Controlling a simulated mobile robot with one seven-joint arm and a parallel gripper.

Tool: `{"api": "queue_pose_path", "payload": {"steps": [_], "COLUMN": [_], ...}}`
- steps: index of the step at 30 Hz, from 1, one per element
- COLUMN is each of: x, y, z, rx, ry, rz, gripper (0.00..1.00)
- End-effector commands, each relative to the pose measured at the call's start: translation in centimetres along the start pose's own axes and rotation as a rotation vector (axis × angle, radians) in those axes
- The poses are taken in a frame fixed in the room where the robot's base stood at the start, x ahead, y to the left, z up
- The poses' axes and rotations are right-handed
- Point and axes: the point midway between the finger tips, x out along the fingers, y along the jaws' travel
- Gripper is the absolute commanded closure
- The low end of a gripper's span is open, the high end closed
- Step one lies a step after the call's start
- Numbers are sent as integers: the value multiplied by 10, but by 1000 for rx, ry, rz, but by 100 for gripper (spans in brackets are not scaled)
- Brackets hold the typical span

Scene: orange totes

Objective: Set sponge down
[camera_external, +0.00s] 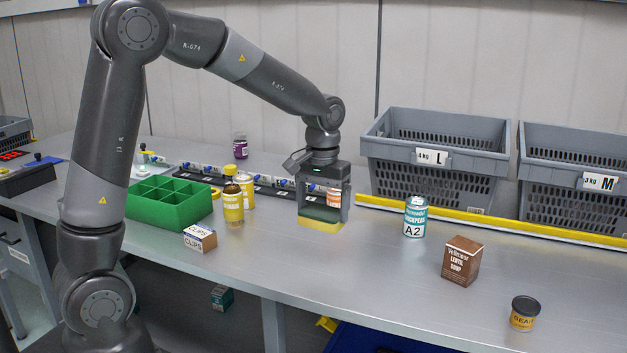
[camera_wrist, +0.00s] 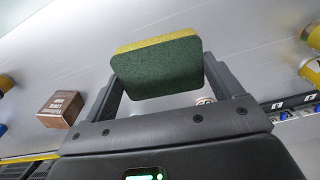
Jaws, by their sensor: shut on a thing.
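The sponge (camera_external: 320,225), yellow with a dark green scouring side, is held between the fingers of my gripper (camera_external: 322,208). It is low over the grey table, and I cannot tell whether it touches the surface. In the wrist view the sponge (camera_wrist: 158,68) shows its green face, with a yellow edge along its far side. The fingers of my gripper (camera_wrist: 160,85) are on its left and right sides. The gripper points down in the external view.
A small orange-and-white can (camera_external: 334,197) stands just behind my gripper. Yellow bottles (camera_external: 233,203) and a green divided box (camera_external: 170,205) are to the left. A blue-white A2 can (camera_external: 415,217) and a brown box (camera_external: 462,260) are to the right.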

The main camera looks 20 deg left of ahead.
Motion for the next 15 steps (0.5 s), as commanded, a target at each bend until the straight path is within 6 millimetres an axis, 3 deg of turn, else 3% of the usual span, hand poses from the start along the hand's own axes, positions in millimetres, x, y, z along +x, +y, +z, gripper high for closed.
{"api": "queue_pose_path", "payload": {"steps": [1,6,10,15], "x": [1,0,0,0], "y": [19,70,100,122], "z": [0,4,9,14], "rx": [-2,-42,-67,-88], "ry": [-1,0,1,2], "rz": [0,-1,-3,-5], "gripper": [36,36,36,36]}}
